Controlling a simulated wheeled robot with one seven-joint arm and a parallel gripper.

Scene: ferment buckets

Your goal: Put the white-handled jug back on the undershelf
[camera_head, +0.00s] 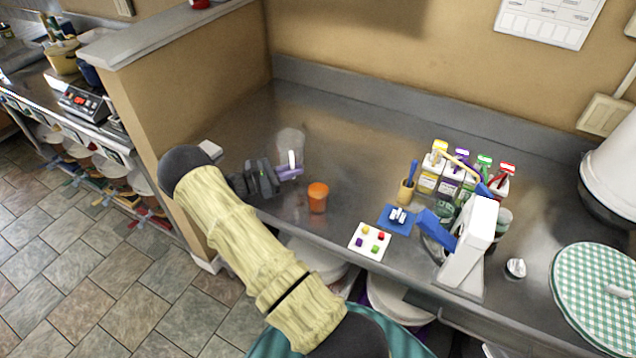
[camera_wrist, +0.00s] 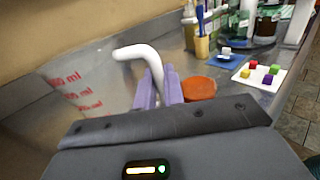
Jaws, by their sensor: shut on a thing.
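The clear jug (camera_head: 290,142) with a white handle stands on the steel counter, left of the middle. In the wrist view the jug (camera_wrist: 78,92) fills the left side, with red ml marks on its wall. The jug looks roughly upright in the head view. The undershelf (camera_head: 345,284) is below the counter's front edge, mostly hidden by my arm and the counter; white tubs show there.
An orange cup (camera_head: 318,197) stands close to the right of my gripper. A white card with coloured cubes (camera_head: 369,241), a blue tray (camera_head: 397,219) and several bottles (camera_head: 452,180) are further right. A partition wall (camera_head: 200,100) rises at left.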

